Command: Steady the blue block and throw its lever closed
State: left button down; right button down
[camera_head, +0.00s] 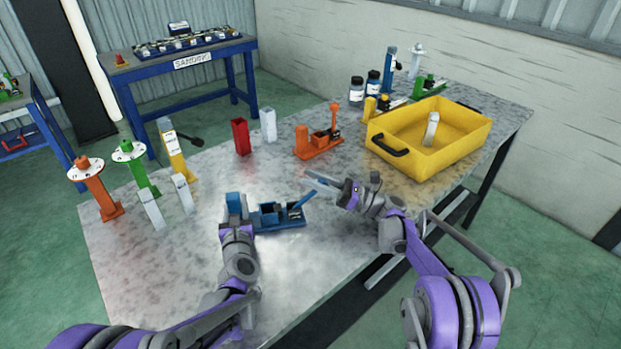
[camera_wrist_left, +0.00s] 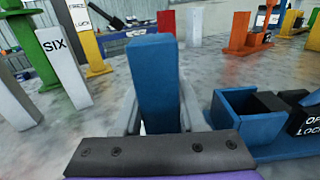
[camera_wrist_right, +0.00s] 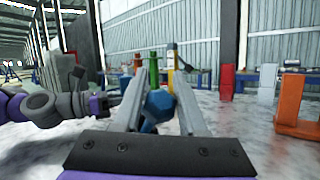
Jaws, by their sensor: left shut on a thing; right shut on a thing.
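The blue block (camera_head: 277,215) sits on the metal table with a socket and a dark part on top. Its blue lever (camera_head: 303,199) slants up to the right. The upright blue post (camera_wrist_left: 155,80) at the block's left end stands between my left fingers. My left gripper (camera_head: 235,215) is shut on this post. My right gripper (camera_head: 322,181) is at the lever's upper end, shut on it. In the right wrist view the blue lever end (camera_wrist_right: 158,107) shows between the fingers. The block (camera_wrist_left: 252,118) also shows in the left wrist view, with a partly cut-off label.
An orange lever block (camera_head: 318,145) stands behind. A yellow bin (camera_head: 470,135) with a pale piece inside is at the right. Red (camera_head: 241,137) and white blocks (camera_head: 269,124) and several coloured posts stand at the back and left. The table's front left is clear.

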jog(key=shift+w+d, duration=0.1)
jog(key=shift+d, duration=0.2)
jog(key=c, duration=0.9)
grip_release()
jog(key=o, duration=0.4)
jog(key=shift+a, duration=0.2)
jog(key=shift+o, duration=0.2)
jog(key=s+d+f, duration=0.1)
jog(key=s+d, duration=0.2)
jog(key=d, duration=1.1)
jog(key=shift+s+d, duration=0.2)
jog(key=shift+s, duration=0.15)
